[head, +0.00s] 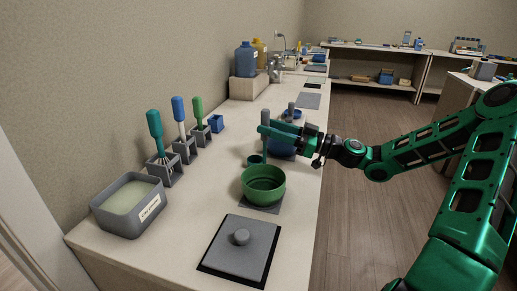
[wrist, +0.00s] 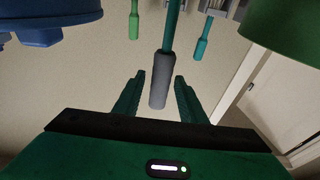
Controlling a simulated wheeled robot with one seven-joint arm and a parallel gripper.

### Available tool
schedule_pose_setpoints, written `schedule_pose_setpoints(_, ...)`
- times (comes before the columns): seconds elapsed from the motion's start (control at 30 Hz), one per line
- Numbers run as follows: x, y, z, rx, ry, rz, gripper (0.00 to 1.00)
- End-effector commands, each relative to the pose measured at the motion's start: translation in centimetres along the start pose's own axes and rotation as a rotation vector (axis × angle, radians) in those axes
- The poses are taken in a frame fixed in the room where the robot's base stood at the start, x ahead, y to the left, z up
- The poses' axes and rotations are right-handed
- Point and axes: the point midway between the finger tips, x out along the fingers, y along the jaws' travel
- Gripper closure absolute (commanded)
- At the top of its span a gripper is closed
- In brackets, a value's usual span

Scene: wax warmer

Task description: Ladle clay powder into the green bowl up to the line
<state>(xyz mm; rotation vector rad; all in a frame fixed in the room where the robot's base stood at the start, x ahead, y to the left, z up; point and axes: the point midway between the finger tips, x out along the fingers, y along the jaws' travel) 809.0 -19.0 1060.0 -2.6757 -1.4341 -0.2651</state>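The grey tub (head: 130,204) with a label holds pale powder at the left of the counter. The green bowl (head: 264,187) stands on a dark mat in the middle; its edge shows in the wrist view (wrist: 288,25). Just behind it a ladle with a teal shaft (head: 265,152) and grey handle (wrist: 161,82) stands upright, by a small dark green cup (head: 254,160). My gripper (head: 272,132) is at the ladle's handle. In the wrist view the handle lies between my fingers, with small gaps on both sides. The bowl's inside line cannot be made out.
A grey lid (head: 241,247) lies on a black mat at the front. A teal whisk (head: 156,132) and two other utensils stand in grey holders by the wall. A blue bowl (head: 282,150) is behind my gripper. Blue and yellow jugs stand farther back.

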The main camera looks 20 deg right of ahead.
Motion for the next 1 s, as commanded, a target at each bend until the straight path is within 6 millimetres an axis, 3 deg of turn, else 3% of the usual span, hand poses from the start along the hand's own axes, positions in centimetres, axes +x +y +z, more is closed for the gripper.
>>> schedule_pose_setpoints(0.13,0.0,0.0,0.0,0.0,0.0,0.0,0.62)
schedule_pose_setpoints(0.3,0.0,0.0,0.0,0.0,0.0,0.001,1.0)
schedule_pose_setpoints(0.53,0.2,0.0,-1.0,-0.003,-0.001,0.0,1.0)
schedule_pose_setpoints(1.0,1.4,0.0,-6.9,-0.004,-0.001,0.0,1.0)
